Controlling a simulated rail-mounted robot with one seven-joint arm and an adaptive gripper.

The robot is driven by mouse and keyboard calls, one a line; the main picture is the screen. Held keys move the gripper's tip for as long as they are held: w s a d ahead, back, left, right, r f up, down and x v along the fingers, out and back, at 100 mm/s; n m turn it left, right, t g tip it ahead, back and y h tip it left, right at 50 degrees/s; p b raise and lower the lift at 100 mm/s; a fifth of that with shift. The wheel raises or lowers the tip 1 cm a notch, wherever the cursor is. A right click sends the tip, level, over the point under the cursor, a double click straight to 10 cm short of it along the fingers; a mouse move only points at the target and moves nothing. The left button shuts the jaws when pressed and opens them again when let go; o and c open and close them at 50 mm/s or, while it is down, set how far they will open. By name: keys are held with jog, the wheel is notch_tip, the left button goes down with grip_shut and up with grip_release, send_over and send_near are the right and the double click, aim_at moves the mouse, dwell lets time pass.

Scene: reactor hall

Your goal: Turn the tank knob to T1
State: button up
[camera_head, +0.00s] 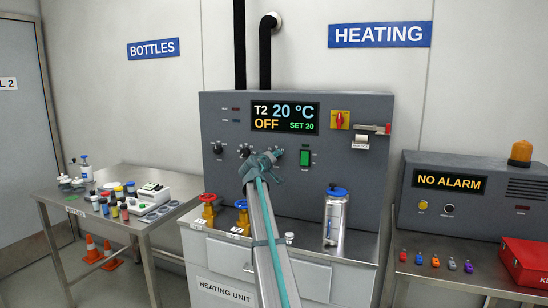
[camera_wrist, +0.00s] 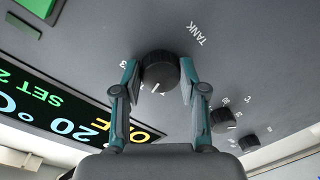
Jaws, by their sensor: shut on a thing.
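The black tank knob (camera_wrist: 159,70) sits on the panel beside the white word TANK in the wrist view. A white pointer line shows on its lower face, and a "3" is printed to its left. My gripper (camera_wrist: 160,80) has one finger on each side of the knob and is shut on it. In the head view my gripper (camera_head: 262,160) reaches the front of the grey heating unit (camera_head: 350,180) and hides the tank knob. The display (camera_head: 285,117) reads T2, 20 °C, OFF, SET 20.
Two smaller black knobs (camera_wrist: 222,120) lie to the right in the wrist view. A green switch (camera_head: 305,158) is right of my gripper. Red and blue valves (camera_head: 209,208) and a glass vessel (camera_head: 335,215) stand below the panel. The alarm box (camera_head: 450,182) reads NO ALARM.

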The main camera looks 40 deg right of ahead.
jog(key=shift+r+n+g+p, duration=0.1)
jog(key=shift+n+g+p, duration=0.3)
jog(key=shift+n+p, duration=1.95)
jog(key=shift+n+b, duration=0.9)
jog(key=shift+n, duration=0.25)
jog(key=o, duration=1.1)
jog(key=shift+o, duration=0.2)
jog(key=f+v, duration=0.1)
jog(key=v, duration=1.1)
jog(key=shift+r, duration=0.3)
jog(key=shift+a, duration=0.1)
